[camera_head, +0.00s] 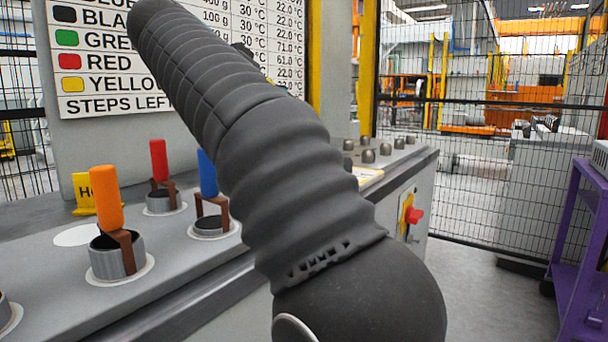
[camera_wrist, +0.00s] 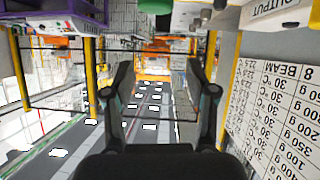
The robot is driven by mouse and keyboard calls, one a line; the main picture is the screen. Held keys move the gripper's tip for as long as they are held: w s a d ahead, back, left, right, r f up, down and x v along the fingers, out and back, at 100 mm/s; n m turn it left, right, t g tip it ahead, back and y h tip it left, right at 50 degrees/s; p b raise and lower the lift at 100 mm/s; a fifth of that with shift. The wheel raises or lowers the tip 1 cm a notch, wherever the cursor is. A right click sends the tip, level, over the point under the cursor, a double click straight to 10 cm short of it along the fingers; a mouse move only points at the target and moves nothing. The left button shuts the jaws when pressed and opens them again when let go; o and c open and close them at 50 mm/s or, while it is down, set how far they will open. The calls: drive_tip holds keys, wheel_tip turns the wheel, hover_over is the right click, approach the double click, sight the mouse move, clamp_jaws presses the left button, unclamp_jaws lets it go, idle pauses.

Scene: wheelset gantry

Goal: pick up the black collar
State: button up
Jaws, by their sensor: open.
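I cannot make out the black collar for certain in either view. In the head view, my dark ribbed arm covers the middle of the bench and could hide it. An orange-handled collar (camera_head: 106,215), a red-handled collar (camera_head: 159,175) and a blue-handled collar (camera_head: 208,180) stand upright on the bench left of my arm. In the wrist view, my gripper (camera_wrist: 160,70) is open with nothing between its fingers. A green handle (camera_wrist: 155,5) and a small dark shape (camera_wrist: 163,21) beside it show at the top edge, apart from the fingers.
The grey bench (camera_head: 130,310) has several small grey knobs (camera_head: 368,156) and a red push button (camera_head: 413,215) at its right end. A printed chart (camera_head: 180,60) stands behind it. Mesh fencing (camera_head: 480,110) and a purple cart (camera_head: 575,250) are at the right.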

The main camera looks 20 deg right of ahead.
drive_tip(key=w+d+f+m+b, duration=0.1)
drive_tip(key=w+d+f, duration=0.1)
drive_tip(key=d, duration=0.1)
drive_tip(key=w+d+f+h+b, duration=0.1)
drive_tip(key=w+d+f, duration=0.1)
drive_tip(key=d, duration=0.2)
drive_tip(key=w+d+f+m+g+b, duration=0.1)
drive_tip(key=w+d+f, duration=0.1)
drive_tip(key=d, duration=0.1)
drive_tip(key=shift+w+d+m, duration=0.1)
drive_tip(key=shift+d+m, duration=0.1)
drive_tip(key=shift+m, duration=0.1)
drive_tip(key=shift+w+d+f, duration=0.15)
drive_tip(key=shift+d, duration=0.1)
clamp_jaws()
drive_tip(key=shift+h, duration=0.3)
